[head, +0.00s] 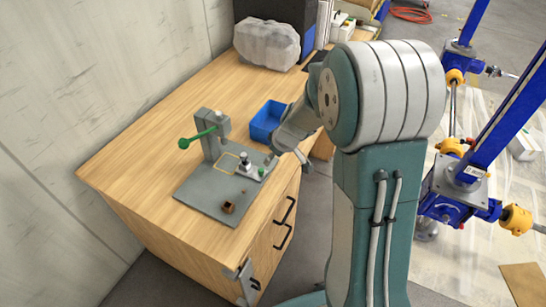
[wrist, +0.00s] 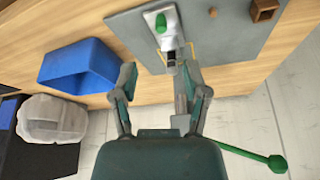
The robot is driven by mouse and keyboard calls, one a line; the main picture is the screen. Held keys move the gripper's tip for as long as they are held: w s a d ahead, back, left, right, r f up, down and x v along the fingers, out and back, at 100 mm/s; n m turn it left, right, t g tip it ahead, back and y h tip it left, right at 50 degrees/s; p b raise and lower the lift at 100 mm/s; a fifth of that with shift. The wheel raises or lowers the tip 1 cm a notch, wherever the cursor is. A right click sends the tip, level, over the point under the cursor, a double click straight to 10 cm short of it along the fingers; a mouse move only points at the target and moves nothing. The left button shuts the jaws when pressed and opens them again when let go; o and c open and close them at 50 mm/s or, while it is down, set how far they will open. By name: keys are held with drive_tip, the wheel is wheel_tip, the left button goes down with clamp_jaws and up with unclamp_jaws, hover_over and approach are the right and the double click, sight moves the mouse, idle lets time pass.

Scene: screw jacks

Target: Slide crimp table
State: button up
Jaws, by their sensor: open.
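The crimp press stands on a grey base plate (head: 193,190) on the wooden bench, with a grey upright post (head: 212,135) and a green ball-ended lever (head: 185,143). A light grey sliding table (head: 252,170) with a green knob (head: 262,172) sits on the plate's right side, by a yellow outline (head: 228,163). In the wrist view the green knob (wrist: 161,22) lies beyond my gripper (wrist: 162,78), roughly in line with the gap between its fingers. The gripper is open and empty. In the head view my arm partly hides it, and contact with the knob cannot be told.
A blue bin (head: 266,120) stands behind the plate, left of my fingers in the wrist view. A small brown box (head: 228,207) and a brown peg (head: 243,193) are at the plate's front. A wrapped grey bundle (head: 266,45) lies farther back. The bench's left side is clear.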

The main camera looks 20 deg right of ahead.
sight(261, 170)
drive_tip(key=w+a+n+g+h, duration=0.2)
drive_tip(key=w+a+n+g, duration=0.15)
drive_tip(key=w+n, duration=0.2)
drive_tip(key=shift+n, duration=0.35)
drive_tip(key=f, duration=1.1)
drive_tip(key=shift+s+d, duration=0.25)
drive_tip(key=shift+s, duration=0.15)
clamp_jaws()
